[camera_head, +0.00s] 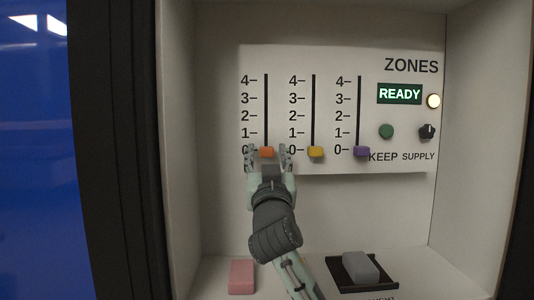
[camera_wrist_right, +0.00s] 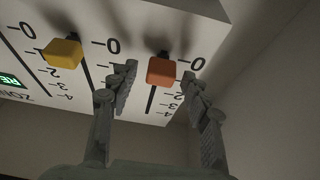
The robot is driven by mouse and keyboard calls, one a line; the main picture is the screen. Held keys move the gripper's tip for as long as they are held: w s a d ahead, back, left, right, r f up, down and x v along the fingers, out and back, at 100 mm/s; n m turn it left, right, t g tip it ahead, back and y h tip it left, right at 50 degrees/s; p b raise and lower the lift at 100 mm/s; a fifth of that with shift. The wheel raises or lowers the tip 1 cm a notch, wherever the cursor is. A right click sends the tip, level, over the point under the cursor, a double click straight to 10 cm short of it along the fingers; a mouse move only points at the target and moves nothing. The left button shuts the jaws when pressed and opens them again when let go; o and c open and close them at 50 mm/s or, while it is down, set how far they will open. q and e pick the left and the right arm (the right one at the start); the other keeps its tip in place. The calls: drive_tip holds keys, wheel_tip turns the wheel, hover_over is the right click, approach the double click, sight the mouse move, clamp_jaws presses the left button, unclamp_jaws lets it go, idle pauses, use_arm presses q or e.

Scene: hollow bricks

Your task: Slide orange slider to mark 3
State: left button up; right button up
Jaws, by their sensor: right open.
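The orange slider (camera_head: 266,152) is a small block at the bottom of the leftmost slot, at mark 0 of its scale. It also shows in the right wrist view (camera_wrist_right: 161,71). Mark 3 (camera_head: 245,98) is printed higher up beside that slot. My right gripper (camera_head: 267,153) is open in front of the panel, with one finger on each side of the orange slider. In the wrist view the fingers (camera_wrist_right: 158,82) stand apart with gaps to the slider, and I see no contact. My left gripper is not in view.
A yellow slider (camera_head: 315,151) and a purple slider (camera_head: 361,151) sit at 0 to the right. The right finger is between the orange and yellow sliders. A lit READY display (camera_head: 399,94), a green button (camera_head: 386,131) and a knob (camera_head: 427,131) are farther right. Pink (camera_head: 241,276) and grey (camera_head: 360,267) blocks lie below.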

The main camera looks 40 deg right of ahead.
drive_tip(key=shift+w, duration=0.15)
clamp_jaws()
idle(0.4)
